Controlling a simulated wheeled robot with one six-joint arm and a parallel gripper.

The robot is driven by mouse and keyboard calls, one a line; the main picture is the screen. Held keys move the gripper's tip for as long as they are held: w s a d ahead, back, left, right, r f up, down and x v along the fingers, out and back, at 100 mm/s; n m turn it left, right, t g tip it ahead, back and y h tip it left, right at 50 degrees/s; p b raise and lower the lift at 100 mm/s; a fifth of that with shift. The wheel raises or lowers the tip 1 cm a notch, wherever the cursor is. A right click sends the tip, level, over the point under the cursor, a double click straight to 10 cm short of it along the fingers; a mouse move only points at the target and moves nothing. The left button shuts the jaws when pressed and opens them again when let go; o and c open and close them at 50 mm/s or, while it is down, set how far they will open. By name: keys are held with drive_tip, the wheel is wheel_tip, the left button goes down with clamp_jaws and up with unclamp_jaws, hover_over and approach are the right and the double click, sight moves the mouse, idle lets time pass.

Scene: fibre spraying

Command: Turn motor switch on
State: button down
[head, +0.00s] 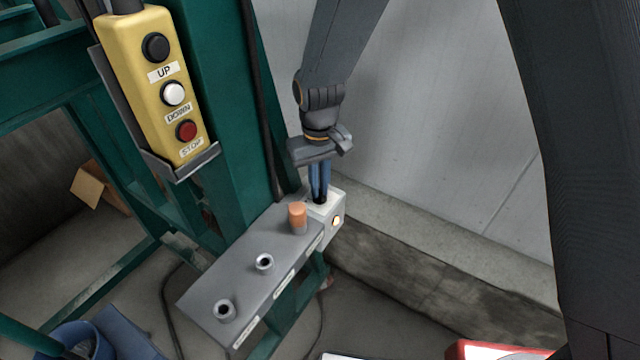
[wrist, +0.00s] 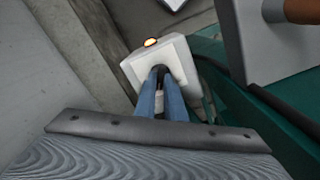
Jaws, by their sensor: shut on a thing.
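The motor switch is a small white box (head: 333,208) at the back end of the grey panel, beside the green post. An orange light (head: 337,220) glows on its side. The box also shows in the wrist view (wrist: 184,68), with the lit light (wrist: 151,43) on its far face. My gripper (head: 320,196) points down onto the box top, its blue fingers close together. In the wrist view the fingers (wrist: 161,78) are shut on a small dark switch knob (wrist: 160,71) on the box face. The fingers hide most of the knob, so I cannot tell its setting.
A grey panel (head: 222,281) with two bare sockets and an orange knob (head: 297,217) adjoins the box. A yellow pendant (head: 150,60) with UP, DOWN and STOP buttons hangs on the green frame (head: 215,110). A pale wall (head: 440,120) stands behind. A red object (head: 490,350) is at the bottom.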

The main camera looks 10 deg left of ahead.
drive_tip(key=shift+s+m, duration=0.1)
drive_tip(key=shift+m, duration=0.2)
idle(0.4)
drive_tip(key=c, duration=1.8)
unclamp_jaws()
drive_tip(key=shift+c, duration=0.2)
drive_tip(key=shift+r, duration=0.25)
wheel_tip(320, 180, up, 7)
drive_tip(key=shift+r+b, duration=0.15)
drive_tip(key=shift+b, duration=0.8)
